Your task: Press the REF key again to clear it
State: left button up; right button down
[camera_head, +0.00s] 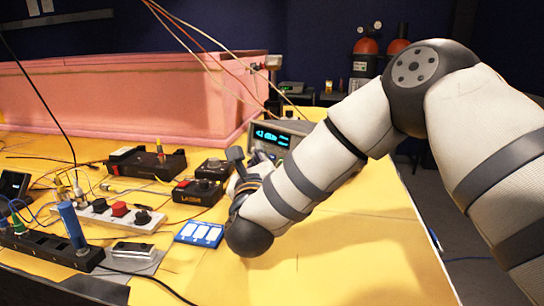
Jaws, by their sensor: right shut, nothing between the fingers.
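A grey bench instrument (300,126) with a lit cyan display (272,135) stands on the yellow table, right of the pink foam enclosure. The REF key cannot be made out; my right arm covers the lower part of the instrument's front. My right arm comes in from the right and reaches across the table. My right gripper (242,160) is shut and empty, just left of and in front of the instrument, partly hidden by its own wrist. Whether it touches the front panel cannot be told. My left gripper is not in view.
A black box labelled LASER (197,192) and a blue tray with white pads (200,233) lie close to my right wrist. A power strip (115,212), black boxes and cables crowd the left. Cables hang over the pink foam enclosure (120,100). The table's right front is clear.

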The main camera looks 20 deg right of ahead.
jog(key=a, duration=0.1)
jog(key=s+a, duration=0.1)
jog(key=a+r, duration=0.1)
jog(key=shift+s+a+p, duration=0.35)
jog(key=shift+p, duration=0.05)
jog(key=shift+s+a, duration=0.15)
jog(key=shift+a, duration=0.25)
dwell(0.5)
